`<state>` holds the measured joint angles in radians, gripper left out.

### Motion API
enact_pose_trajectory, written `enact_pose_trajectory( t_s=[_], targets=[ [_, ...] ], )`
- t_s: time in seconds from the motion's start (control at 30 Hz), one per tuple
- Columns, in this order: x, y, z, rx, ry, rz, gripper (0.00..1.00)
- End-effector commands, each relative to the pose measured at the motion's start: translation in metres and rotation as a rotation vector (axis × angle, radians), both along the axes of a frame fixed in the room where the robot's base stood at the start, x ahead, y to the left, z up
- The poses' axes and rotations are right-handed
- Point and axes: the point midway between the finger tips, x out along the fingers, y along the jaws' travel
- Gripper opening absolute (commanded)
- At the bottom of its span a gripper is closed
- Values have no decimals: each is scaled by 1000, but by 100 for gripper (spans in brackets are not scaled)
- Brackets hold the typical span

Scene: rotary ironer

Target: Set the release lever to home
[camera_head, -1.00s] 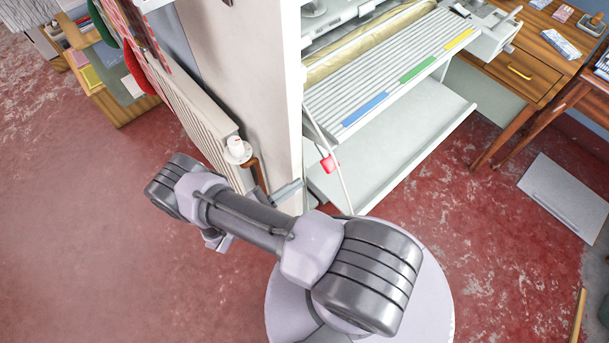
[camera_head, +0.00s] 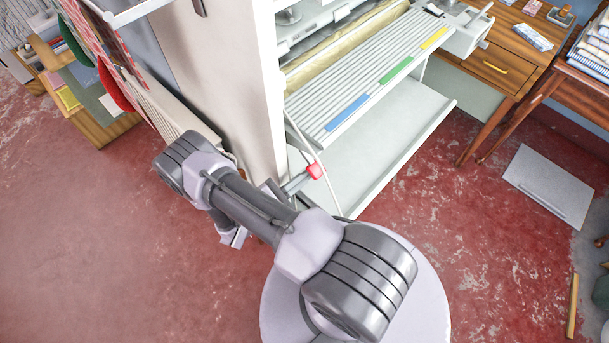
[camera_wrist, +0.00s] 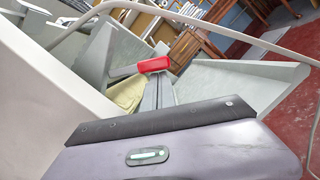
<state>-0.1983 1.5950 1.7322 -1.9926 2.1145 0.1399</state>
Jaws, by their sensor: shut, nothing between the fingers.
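The release lever has a red grip (camera_head: 315,170) beside the front left corner of the ironer. In the wrist view the red grip (camera_wrist: 154,64) lies straight ahead of my gripper (camera_wrist: 158,82), with a short grey stem on its left. My gripper's fingers are closed together with nothing between them. Their tips are close to the underside of the red grip in that view; I cannot tell whether they touch it. In the head view my arm hides much of the gripper and the lower part of the lever area.
A thin pale rail (camera_wrist: 225,37) crosses close above the gripper in the wrist view. The ironer's white side panel (camera_head: 225,80) stands left of the lever, and its lower tray (camera_head: 400,125) lies to the right. The red floor at left is open.

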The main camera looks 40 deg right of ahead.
Motion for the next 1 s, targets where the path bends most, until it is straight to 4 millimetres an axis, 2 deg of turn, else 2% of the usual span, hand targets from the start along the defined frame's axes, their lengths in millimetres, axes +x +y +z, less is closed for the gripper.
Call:
enact_pose_trajectory(
  t_s=[0.27, 0.8, 1.0],
  targets=[
    [-8, -1, 5, -10, 123, 2, 0],
    [-30, -2, 32, -43, 540, 1, 0],
    [-34, -2, 39, -48, 600, 1, 0]
  ],
)
